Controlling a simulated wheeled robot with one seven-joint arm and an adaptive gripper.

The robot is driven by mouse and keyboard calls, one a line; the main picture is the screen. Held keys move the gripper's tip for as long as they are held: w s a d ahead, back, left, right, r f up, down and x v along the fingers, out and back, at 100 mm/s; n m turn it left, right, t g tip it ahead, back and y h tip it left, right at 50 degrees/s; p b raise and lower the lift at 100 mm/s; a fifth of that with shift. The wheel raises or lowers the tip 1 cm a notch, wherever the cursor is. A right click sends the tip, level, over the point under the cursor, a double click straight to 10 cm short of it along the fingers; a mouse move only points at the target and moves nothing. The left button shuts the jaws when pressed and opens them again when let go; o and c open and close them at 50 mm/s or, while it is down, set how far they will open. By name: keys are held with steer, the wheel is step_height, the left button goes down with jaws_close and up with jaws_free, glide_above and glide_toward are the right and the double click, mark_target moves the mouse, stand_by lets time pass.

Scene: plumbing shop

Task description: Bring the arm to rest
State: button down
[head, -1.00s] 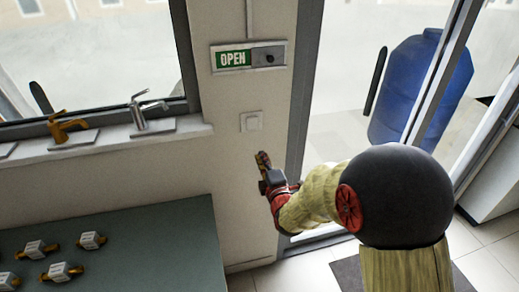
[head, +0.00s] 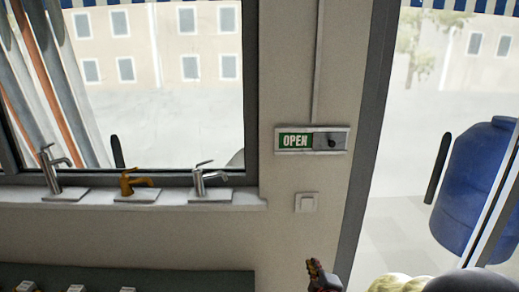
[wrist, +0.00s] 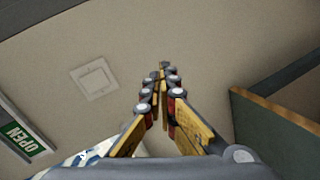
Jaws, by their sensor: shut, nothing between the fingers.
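My gripper (head: 318,270) shows at the bottom edge of the head view, below the light switch, with part of my arm to its right. In the wrist view my gripper (wrist: 162,75) has its two fingers together at the tips, with nothing between them. It points along the beige wall, and I see no contact with anything. Most of my arm is out of the head view.
A light switch (head: 306,203) and an OPEN sign (head: 311,140) are on the wall. Taps, including a brass one (head: 138,187), stand on the window sill. A dark green board (head: 200,281) is below. A blue barrel (head: 477,190) stands beyond the glass door.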

steer(key=s+f+m+g, duration=0.4)
steer(key=s+f, duration=0.1)
steer(key=f, duration=0.1)
steer(key=s+r+m+g, duration=0.1)
steer(key=s+m+g, duration=0.45)
steer(key=s, duration=0.65)
steer(key=s+r+m, duration=0.5)
steer(key=s+r, duration=1.2)
steer(key=r, duration=0.1)
steer(key=shift+a+r, duration=0.2)
steer(key=shift+a, duration=0.05)
steer(key=shift+d+t, duration=0.1)
steer(key=shift+t, duration=0.15)
